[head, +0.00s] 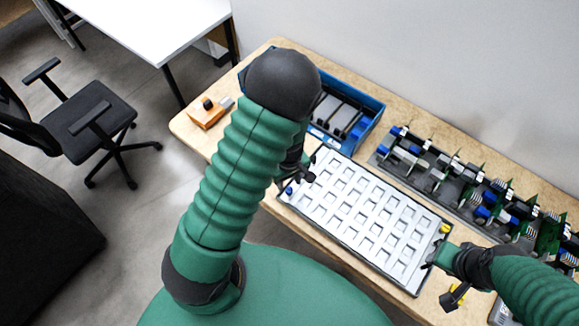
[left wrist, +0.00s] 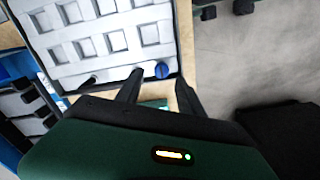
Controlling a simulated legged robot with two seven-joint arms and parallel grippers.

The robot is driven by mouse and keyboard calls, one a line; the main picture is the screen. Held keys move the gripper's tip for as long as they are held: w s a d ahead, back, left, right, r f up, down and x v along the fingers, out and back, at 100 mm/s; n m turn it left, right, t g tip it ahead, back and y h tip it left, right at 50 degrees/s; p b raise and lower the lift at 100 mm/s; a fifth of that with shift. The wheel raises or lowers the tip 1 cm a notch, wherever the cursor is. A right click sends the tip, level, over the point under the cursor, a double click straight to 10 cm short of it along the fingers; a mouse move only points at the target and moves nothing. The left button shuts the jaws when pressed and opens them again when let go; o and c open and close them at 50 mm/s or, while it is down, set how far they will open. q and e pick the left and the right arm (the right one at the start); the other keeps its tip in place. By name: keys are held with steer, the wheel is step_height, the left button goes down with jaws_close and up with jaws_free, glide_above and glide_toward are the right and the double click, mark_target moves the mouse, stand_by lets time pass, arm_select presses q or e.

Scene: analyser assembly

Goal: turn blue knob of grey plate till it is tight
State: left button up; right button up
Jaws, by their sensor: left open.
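The grey plate (head: 333,163) with rows of square pockets lies on the wooden table and also shows in the left wrist view (left wrist: 85,71). Its blue knob (head: 289,190) is at the plate's left corner in the head view. In the left wrist view the blue knob (left wrist: 162,71) lies just beyond and between my left fingertips. My left gripper (left wrist: 160,84) is open and empty, apart from the knob as far as I can tell. My left arm partly hides it in the head view. My right gripper (head: 441,268) is by the plate's right end; its jaws are unclear.
A blue bin (head: 374,103) with grey parts stands behind the plate. A rack (head: 432,184) of several green boards and blue parts runs along the back right. An orange block (head: 207,116) lies at the table's left end. A yellow knob (head: 444,229) is at the plate's right corner.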

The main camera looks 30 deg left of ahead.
mark_target(289, 189)
arm_select(q)
step_height(289, 189, up, 14)
steer(key=p, duration=0.2)
steer(key=shift+f, duration=0.25)
